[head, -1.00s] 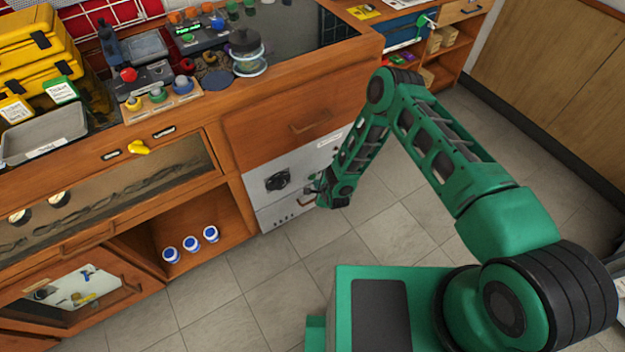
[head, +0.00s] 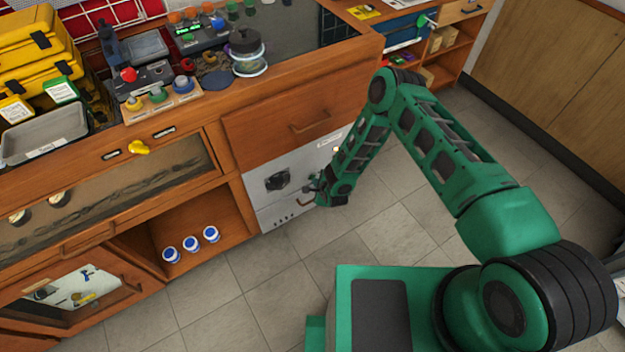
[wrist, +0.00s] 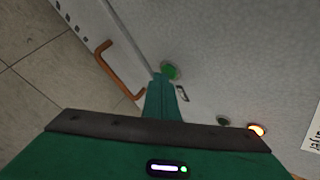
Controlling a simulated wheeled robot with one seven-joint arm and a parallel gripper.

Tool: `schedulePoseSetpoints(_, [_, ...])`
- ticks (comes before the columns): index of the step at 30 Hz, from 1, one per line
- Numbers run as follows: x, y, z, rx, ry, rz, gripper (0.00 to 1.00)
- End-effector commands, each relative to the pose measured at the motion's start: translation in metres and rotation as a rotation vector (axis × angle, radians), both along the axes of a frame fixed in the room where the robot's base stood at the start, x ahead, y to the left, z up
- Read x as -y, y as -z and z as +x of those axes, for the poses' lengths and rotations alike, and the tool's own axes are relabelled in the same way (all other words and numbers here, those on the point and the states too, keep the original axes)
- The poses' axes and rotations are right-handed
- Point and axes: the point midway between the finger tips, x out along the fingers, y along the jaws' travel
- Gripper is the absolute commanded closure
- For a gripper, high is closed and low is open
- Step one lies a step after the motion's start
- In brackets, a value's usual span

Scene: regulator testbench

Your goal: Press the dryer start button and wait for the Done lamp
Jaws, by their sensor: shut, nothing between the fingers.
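The dryer front (head: 262,197) is a pale grey panel low in the wooden bench, with a black knob (head: 278,180). In the wrist view the round green start button (wrist: 171,70) sits at the tip of my gripper (wrist: 161,80). The fingers are shut and empty; I cannot tell whether they touch the button. Two small lamps are on the panel: one dark (wrist: 223,120) and one glowing amber (wrist: 257,129). The lit lamp also shows in the head view (head: 336,149). I cannot read which is Done. My gripper (head: 318,190) hides the button in the head view.
A copper-coloured handle (wrist: 106,62) stands out from the panel beside my fingers. A wooden drawer (head: 290,110) is above the dryer. An open shelf with white and blue jars (head: 190,244) is to the left. The tiled floor (head: 260,300) in front is clear.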

Motion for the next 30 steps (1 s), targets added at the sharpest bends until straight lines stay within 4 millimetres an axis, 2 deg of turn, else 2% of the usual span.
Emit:
schedulePoseSetpoints(15, [0.01, -0.001, -0.013, 0.002, 0.001, 0.0, 1.0])
schedulePoseSetpoints(25, [0.011, -0.001, -0.014, 0.001, 0.0, 0.0, 1.0])
schedulePoseSetpoints(30, [0.017, 0.0, -0.023, 0.0, 0.001, 0.0, 1.0])
